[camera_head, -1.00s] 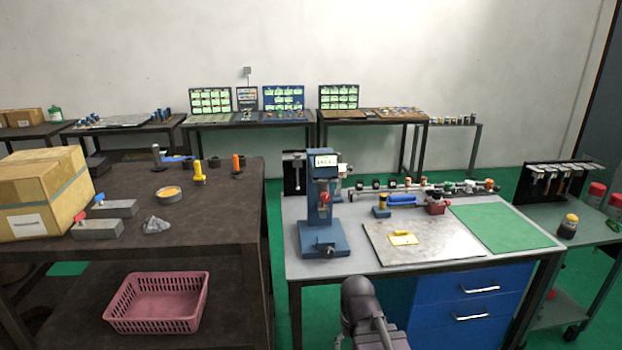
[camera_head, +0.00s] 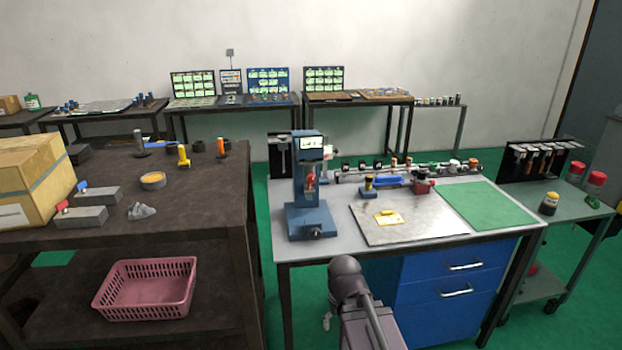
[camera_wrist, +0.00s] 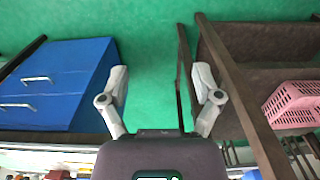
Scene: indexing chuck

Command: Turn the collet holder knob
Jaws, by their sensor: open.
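A blue bench device (camera_head: 310,195) stands upright at the left of the grey workbench (camera_head: 280,225), with a small display, a red knob (camera_head: 310,181) on its front and a dark knob (camera_head: 316,232) low on its base. A small blue fixture with a yellow and dark top (camera_head: 369,186) stands to its right. I cannot tell which of these is the collet holder knob. My gripper (camera_wrist: 161,73) is open and empty, its two pale fingers spread over the green floor. It is apart from the bench, low in front of it; my own arm mostly hides it in the head view.
A brown table (camera_head: 215,215) stands left with a cardboard box (camera_head: 30,180) and a pink basket (camera_head: 145,290) on its lower shelf. Blue drawers (camera_head: 435,285) fill the bench's right underside. A cart (camera_head: 500,235) stands right. A floor gap lies between table and bench.

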